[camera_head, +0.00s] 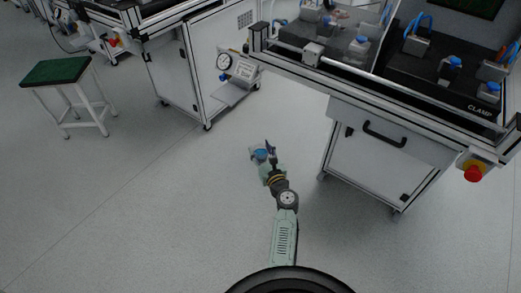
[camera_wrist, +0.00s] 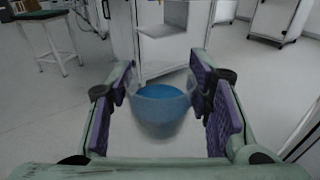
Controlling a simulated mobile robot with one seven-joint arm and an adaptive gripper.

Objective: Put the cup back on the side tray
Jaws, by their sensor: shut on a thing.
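A clear cup with blue liquid or a blue inside (camera_wrist: 162,112) sits between the purple pads of my gripper (camera_wrist: 165,105) in the wrist view. My gripper is shut on it, and the cup looks close to upright. In the head view the cup (camera_head: 260,154) is small at the end of my arm, held over open floor between the two workstations. A small side tray (camera_head: 232,92) juts from the left white cabinet, below a round gauge. In the wrist view a pale shelf (camera_wrist: 162,32) shows on the cabinet beyond the cup; I cannot tell its surface clearly.
A green-topped stool (camera_head: 56,71) stands at left. The workstation marked CLAMP (camera_head: 385,90) is at right, with a drawer cabinet (camera_head: 370,160) and a red emergency button (camera_head: 473,173). Grey floor (camera_head: 150,200) between them is clear.

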